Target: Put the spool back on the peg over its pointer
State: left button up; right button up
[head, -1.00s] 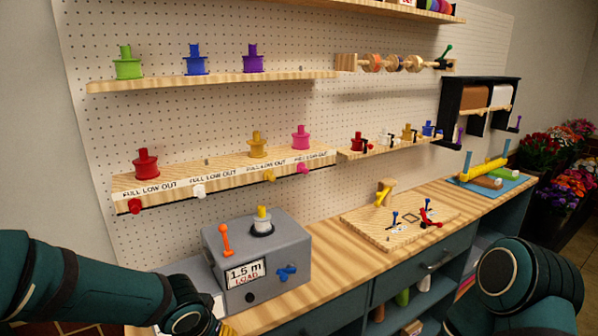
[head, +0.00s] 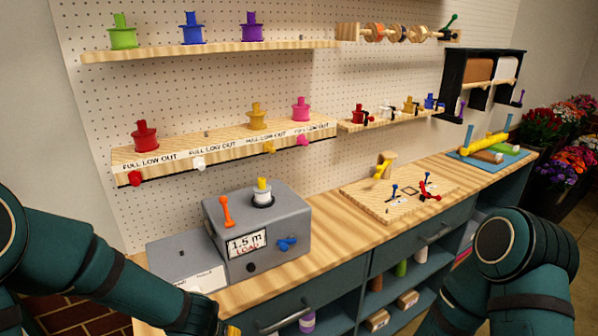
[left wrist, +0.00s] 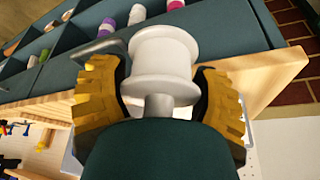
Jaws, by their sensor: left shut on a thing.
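My left gripper (left wrist: 160,80) is shut on a white spool (left wrist: 165,50), seen close in the left wrist view with a yellow finger on each side of its stem. In the head view only a sliver of the yellow gripper (head: 231,330) shows at the bottom edge, in front of the bench; the spool is hidden there. The lower shelf (head: 228,151) has an empty peg (head: 207,134) between the red spool (head: 145,136) and the yellow spool (head: 256,115). A white pointer (head: 198,163) sits below that empty peg. My right gripper is out of view.
A pink spool (head: 301,109) stands at the shelf's right. The grey load machine (head: 258,230), with a yellow-and-white spool on top, stands on the bench below the shelf. A wooden board (head: 398,200) with small tools lies to its right. An upper shelf (head: 210,50) holds more spools.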

pick_arm(q)
jog(key=shift+s+d+f, duration=0.2)
jog(key=shift+s+f, duration=0.75)
jog(key=shift+f, duration=0.1)
jog(key=shift+w+d, duration=0.1)
